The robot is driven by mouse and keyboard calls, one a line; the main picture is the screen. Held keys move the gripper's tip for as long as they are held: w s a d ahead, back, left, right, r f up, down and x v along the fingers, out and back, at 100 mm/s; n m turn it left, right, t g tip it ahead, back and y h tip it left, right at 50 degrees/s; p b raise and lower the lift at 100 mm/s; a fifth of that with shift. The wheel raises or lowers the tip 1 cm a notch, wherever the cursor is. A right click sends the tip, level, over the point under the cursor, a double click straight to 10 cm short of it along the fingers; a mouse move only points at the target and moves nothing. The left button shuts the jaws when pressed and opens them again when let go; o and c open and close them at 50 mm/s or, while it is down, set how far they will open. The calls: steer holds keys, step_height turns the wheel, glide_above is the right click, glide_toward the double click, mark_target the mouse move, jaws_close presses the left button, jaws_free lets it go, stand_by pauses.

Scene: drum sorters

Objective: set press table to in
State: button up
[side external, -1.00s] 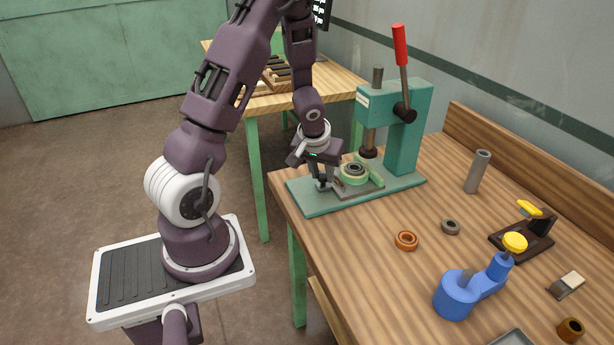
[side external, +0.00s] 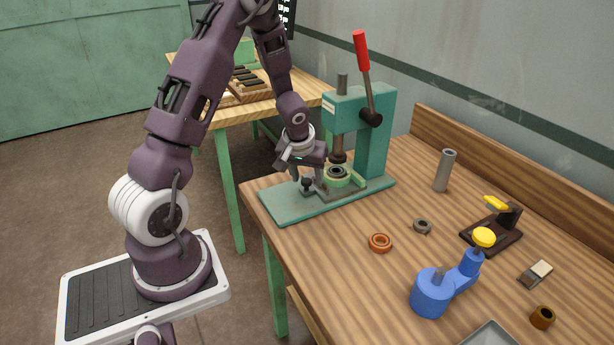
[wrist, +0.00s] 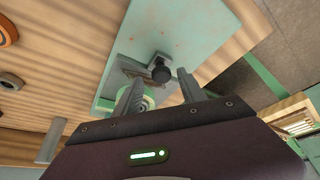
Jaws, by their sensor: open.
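The green arbor press (side external: 376,140) stands on the wooden bench with its long base plate pointing to the left. Its grey sliding press table (side external: 345,193) carries a pale green round holder (side external: 337,182) with a dark ring in it. The holder sits directly below the press ram (side external: 338,157) in the side view. A black knob (side external: 307,184) stands at the table's outer end; it also shows in the wrist view (wrist: 160,73). My gripper (wrist: 160,80) is open and empty. Its fingers appear either side of the knob in the wrist view; the side view shows them above it.
The red-handled press lever (side external: 361,50) is raised. An orange ring (side external: 380,243), a grey ring (side external: 422,226), a grey cylinder (side external: 445,170) and a blue fixture (side external: 432,292) stand to the right on the bench. The outer base plate (side external: 285,205) is clear.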

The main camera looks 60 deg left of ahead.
steer(key=v, duration=0.7)
steer(key=s+d+r+m+t, duration=0.1)
steer(key=s+d+r+m, duration=0.4)
steer(key=d+r, duration=0.7)
steer(key=s+d+r+m+t+h, duration=0.1)
steer(key=s+d+r+m+h, duration=0.2)
steer(key=s+d, duration=0.7)
steer(key=s+r+m, duration=0.1)
steer(key=s, duration=0.3)
steer(key=shift+r, duration=0.2)
